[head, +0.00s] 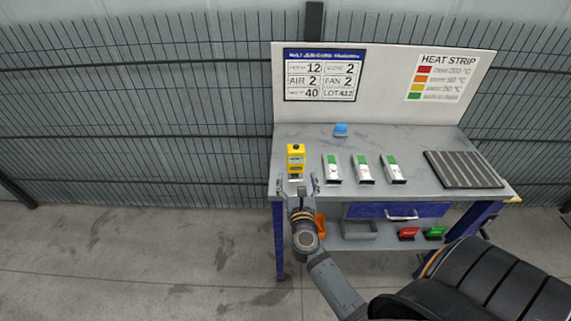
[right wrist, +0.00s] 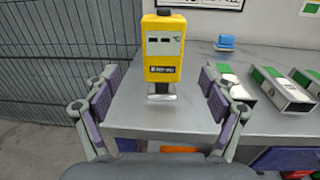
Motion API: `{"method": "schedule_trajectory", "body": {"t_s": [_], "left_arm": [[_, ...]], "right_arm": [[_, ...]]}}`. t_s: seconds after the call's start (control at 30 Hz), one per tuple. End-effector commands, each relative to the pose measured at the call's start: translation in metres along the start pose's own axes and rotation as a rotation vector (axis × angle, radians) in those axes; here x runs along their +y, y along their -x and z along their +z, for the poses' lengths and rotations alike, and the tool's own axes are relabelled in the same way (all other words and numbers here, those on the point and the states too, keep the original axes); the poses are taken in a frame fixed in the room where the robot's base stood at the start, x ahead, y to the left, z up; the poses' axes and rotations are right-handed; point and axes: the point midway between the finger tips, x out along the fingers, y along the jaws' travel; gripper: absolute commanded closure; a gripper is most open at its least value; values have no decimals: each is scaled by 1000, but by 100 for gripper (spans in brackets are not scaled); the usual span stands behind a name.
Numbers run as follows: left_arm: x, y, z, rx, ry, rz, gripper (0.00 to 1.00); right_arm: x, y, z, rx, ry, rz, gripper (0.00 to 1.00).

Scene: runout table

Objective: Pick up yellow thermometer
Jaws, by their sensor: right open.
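The yellow thermometer (head: 296,159) stands upright at the left end of the grey table. It has a dark top, a small display and a metal foot, and it shows large in the right wrist view (right wrist: 164,52). My right gripper (head: 298,184) is open at the table's front edge, in front of the thermometer. In the right wrist view the thermometer is centred between the spread fingers (right wrist: 161,82) but lies beyond their tips, apart from them. My left gripper is not in view.
Several white-and-green devices (head: 363,169) stand right of the thermometer. A blue object (head: 341,130) lies behind, and a ribbed dark mat (head: 464,169) is at the right. The table (head: 400,143) has a back board (head: 385,84). A shelf below holds a grey tray (head: 360,230).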

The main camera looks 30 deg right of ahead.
Motion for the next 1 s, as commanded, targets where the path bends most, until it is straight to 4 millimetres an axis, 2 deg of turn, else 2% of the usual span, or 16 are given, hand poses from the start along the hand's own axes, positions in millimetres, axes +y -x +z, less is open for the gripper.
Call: {"method": "schedule_trajectory", "body": {"t_s": [0.1, 0.2, 0.43, 0.7, 0.97, 1.0], "left_arm": [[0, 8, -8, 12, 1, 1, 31], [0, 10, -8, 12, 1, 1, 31], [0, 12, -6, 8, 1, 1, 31], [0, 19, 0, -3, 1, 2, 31], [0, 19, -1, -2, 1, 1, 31], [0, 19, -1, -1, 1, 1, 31]], "right_arm": [[0, -24, 4, -3, 4, 1, 17], [0, -37, 3, -3, 5, 1, 17], [-1, -47, 1, -2, 6, 1, 17], [-3, -90, -1, -2, 7, 1, 17], [-3, -95, -3, -1, 6, 1, 17], [-3, -95, -3, -1, 6, 1, 20]]}}
